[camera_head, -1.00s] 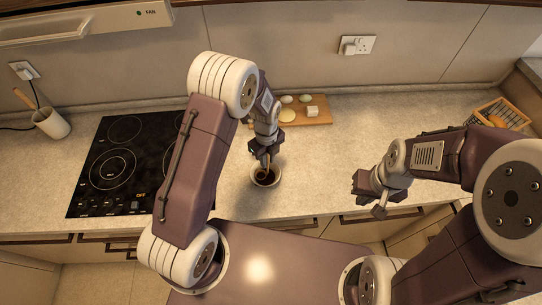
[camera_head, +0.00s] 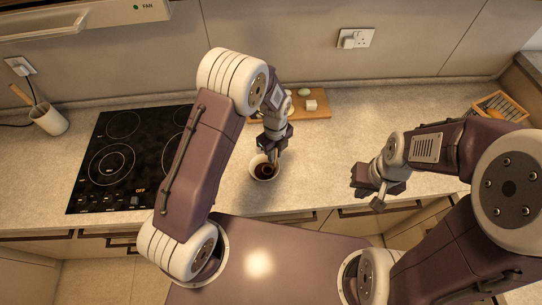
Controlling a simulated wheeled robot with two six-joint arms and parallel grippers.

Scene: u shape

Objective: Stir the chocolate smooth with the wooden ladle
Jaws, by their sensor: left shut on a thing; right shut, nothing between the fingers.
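My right gripper (camera_head: 368,190) is shut and empty over the counter, well right of the bowl.
A black hob (camera_head: 115,160) and a white pot with a wooden utensil (camera_head: 48,118) are at left. A wooden board (camera_head: 318,113) with several food pieces lies behind the bowl. A wooden rack (camera_head: 500,108) stands at far right. Counter between bowl and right gripper is clear.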

